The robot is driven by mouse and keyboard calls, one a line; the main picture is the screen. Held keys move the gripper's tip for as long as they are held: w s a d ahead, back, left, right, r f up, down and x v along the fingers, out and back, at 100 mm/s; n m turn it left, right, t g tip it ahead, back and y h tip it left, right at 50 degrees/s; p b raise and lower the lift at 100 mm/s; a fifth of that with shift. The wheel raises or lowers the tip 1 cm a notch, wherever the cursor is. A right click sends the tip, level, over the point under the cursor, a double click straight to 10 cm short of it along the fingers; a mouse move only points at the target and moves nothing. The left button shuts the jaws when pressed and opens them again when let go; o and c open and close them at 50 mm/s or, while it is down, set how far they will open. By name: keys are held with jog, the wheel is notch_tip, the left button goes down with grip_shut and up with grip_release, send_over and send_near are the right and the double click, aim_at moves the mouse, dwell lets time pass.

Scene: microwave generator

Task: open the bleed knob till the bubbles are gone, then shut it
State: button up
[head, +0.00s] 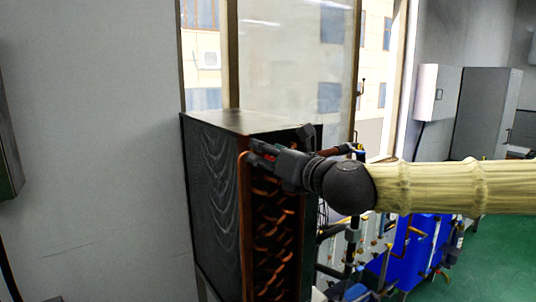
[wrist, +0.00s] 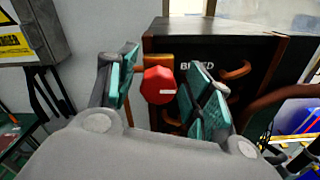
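The red faceted bleed knob (wrist: 158,85) is in the middle of the wrist view, with a small pale label on its face. It sits on the front of a dark cabinet (wrist: 210,40) with copper pipes. The lettering behind it is partly hidden by a finger. My gripper (wrist: 162,62) is open, its teal-padded fingers on either side of the knob, with a visible gap on each side. In the head view my gripper (head: 262,156) is at the upper front of the cabinet (head: 212,200), largely hiding the knob. I cannot make out any bubbles.
Curved copper pipes (head: 272,225) fill the cabinet's front, close below my gripper. Blue equipment (head: 412,245) with pipes stands to the right. A grey box with a yellow warning sign (wrist: 12,42) is at left in the wrist view. Green floor (head: 490,260) is open at far right.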

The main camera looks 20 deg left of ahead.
jog(key=c, duration=1)
